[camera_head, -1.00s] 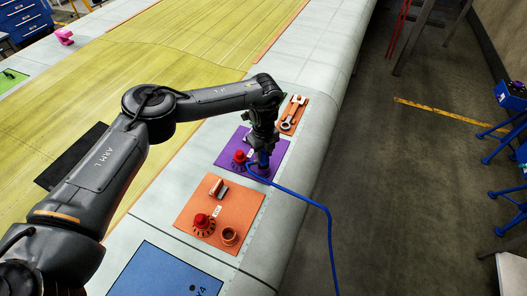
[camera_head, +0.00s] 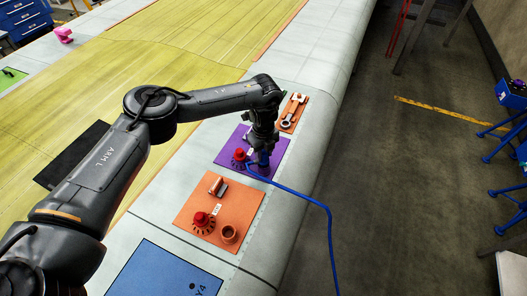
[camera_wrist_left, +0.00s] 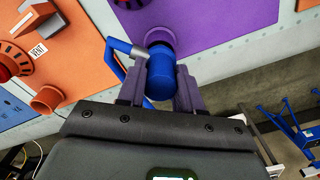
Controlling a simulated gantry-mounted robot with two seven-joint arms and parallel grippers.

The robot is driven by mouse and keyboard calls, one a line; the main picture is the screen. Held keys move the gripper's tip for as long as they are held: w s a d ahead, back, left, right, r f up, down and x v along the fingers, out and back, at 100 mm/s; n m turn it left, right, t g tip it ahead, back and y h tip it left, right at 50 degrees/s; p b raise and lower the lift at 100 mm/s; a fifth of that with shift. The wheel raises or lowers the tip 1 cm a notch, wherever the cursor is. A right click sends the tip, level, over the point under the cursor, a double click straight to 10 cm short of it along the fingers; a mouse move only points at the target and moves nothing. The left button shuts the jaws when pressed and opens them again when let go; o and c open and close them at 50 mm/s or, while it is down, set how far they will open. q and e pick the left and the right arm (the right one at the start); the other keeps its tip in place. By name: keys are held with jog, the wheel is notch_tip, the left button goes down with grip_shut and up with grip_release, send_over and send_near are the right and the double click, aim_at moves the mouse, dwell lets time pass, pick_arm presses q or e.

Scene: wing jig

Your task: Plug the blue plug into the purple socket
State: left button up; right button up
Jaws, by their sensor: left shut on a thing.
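My left gripper (camera_head: 262,156) points down over the purple panel (camera_head: 232,158). It is shut on the blue plug (camera_wrist_left: 160,78), which sits between its two fingers in the left wrist view. The plug's far end meets the purple socket (camera_wrist_left: 160,37) and is in line with it. I cannot tell how deep it is in. The blue cable (camera_head: 310,203) runs from the plug to the right and down over the wing edge. The socket is mostly hidden behind the gripper in the head view. My right gripper is not in view.
A red knob (camera_head: 239,154) stands close left of the gripper on the purple panel. An orange panel (camera_head: 190,205) in front bears a red knob, a lever and an orange socket (camera_head: 228,234). Another orange panel with a wrench-like part (camera_head: 290,113) lies behind.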

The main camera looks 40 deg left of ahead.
pick_arm(q)
jog(key=shift+f, duration=0.6)
jog(key=o, duration=1.1)
jog(key=shift+r+b, duration=0.35)
jog(key=shift+r, duration=0.05)
notch_tip(320, 180, up, 9)
jog(key=shift+w+r, duration=0.1)
jog(key=shift+r, duration=0.45)
